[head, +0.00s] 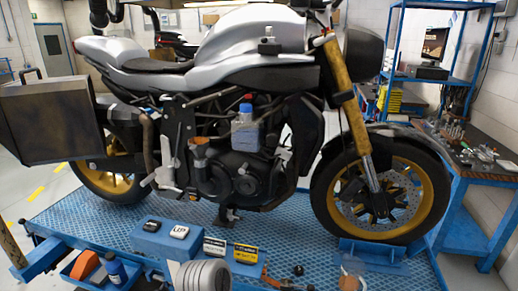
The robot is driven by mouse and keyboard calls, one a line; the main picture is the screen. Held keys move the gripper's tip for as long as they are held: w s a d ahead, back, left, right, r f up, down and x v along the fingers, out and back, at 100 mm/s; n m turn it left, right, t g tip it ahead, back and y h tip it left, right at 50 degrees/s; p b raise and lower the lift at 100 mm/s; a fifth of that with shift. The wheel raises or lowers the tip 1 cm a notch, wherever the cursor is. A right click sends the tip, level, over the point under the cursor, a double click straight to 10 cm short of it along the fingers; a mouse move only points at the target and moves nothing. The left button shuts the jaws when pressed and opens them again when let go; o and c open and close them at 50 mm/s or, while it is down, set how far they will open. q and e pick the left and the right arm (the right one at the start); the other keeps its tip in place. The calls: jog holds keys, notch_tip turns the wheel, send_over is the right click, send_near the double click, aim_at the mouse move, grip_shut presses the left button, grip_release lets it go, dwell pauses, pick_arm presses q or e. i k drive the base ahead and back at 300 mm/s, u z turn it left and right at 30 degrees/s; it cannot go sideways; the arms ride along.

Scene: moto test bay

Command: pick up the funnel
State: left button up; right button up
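A small orange-brown, cup-shaped piece (199,147) that looks like the funnel sits upright at the left side of the motorcycle's engine, wide end up. Its lower end merges with the dark engine parts, so I cannot tell what it rests in. A grey bottle with a blue cap (245,134) stands just right of it, against the engine. Neither of my grippers can be made out in the head view.
The motorcycle (230,50) stands on a blue lift platform (90,219). Small boxes (244,253), a blue bin (72,270) and a grey ribbed cylinder (205,276) are along the front. A blue bench (476,178) with parts stands right. A dark case (50,120) hangs left.

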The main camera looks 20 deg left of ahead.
aim_at(199, 146)
jog(key=z, duration=2.45)
jog(key=k, duration=1.95)
jog(key=u, duration=1.95)
